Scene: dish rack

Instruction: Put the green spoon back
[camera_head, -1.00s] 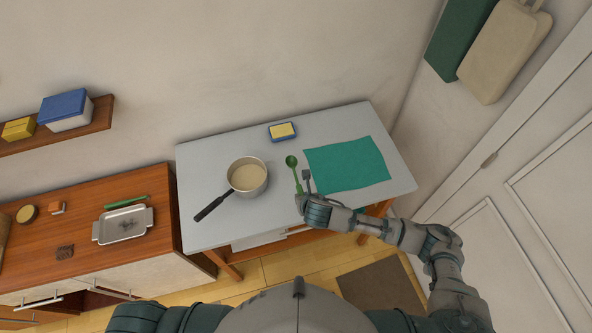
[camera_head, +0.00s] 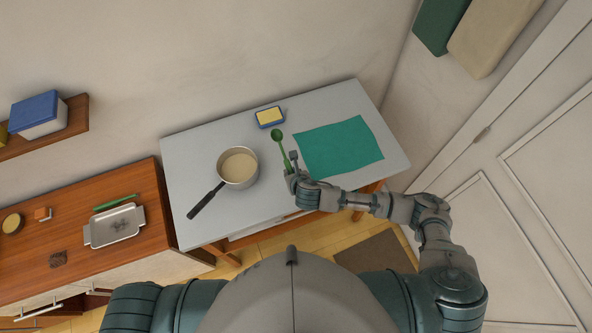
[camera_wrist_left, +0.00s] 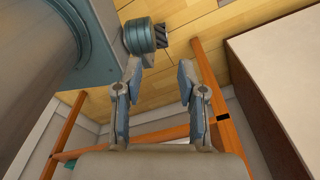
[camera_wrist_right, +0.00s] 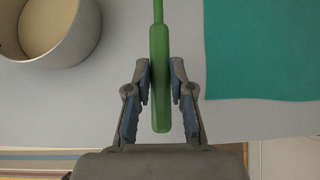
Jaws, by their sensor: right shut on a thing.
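The green spoon (camera_head: 279,143) is in my right gripper (camera_head: 291,170), which is shut on its handle. Its bowl points away from me over the grey table, between the pot and the teal cloth. In the right wrist view the handle (camera_wrist_right: 159,60) runs between the two fingers of the right gripper (camera_wrist_right: 160,85). The pot (camera_head: 238,167), with pale contents and a dark handle, stands just left of the spoon. My left gripper (camera_wrist_left: 157,80) is open and empty above the floor in the left wrist view; it does not show in the head view.
The teal cloth (camera_head: 338,148) lies right of the spoon. A blue and yellow sponge-like block (camera_head: 270,117) is behind. On the brown cabinet at left are a metal tray (camera_head: 115,226), a green stick-like item (camera_head: 116,202) and small blocks. Bare grey table (camera_head: 190,150) lies left of the pot.

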